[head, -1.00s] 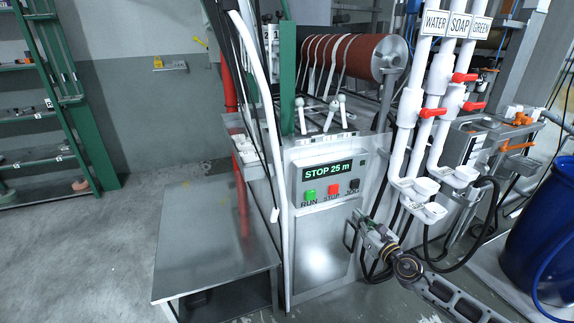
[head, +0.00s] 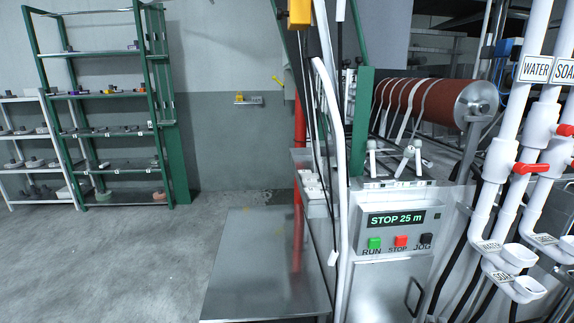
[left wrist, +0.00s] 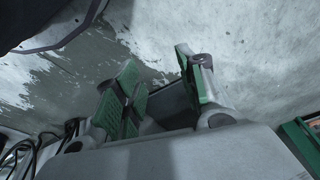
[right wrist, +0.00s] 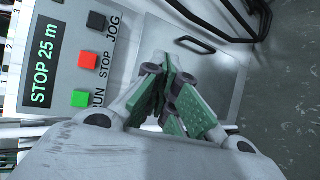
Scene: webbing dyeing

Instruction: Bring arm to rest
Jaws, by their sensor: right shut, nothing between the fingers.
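My right gripper (right wrist: 170,85) shows in the right wrist view with its green-padded fingers together and nothing between them. It is in front of the metal cabinet door below the control panel (right wrist: 75,50), apart from the buttons. My left gripper (left wrist: 165,85) shows in the left wrist view with its fingers spread wide and empty, the concrete floor behind it. Neither gripper shows in the head view now. There the control panel (head: 398,232) reads STOP 25 m above its green, red and black buttons.
A bare metal table (head: 262,265) stands left of the machine. White pipes (head: 505,130) with red valves and small cups rise on the right. Green shelves (head: 105,100) stand at the back left. The floor (head: 110,255) at left is open.

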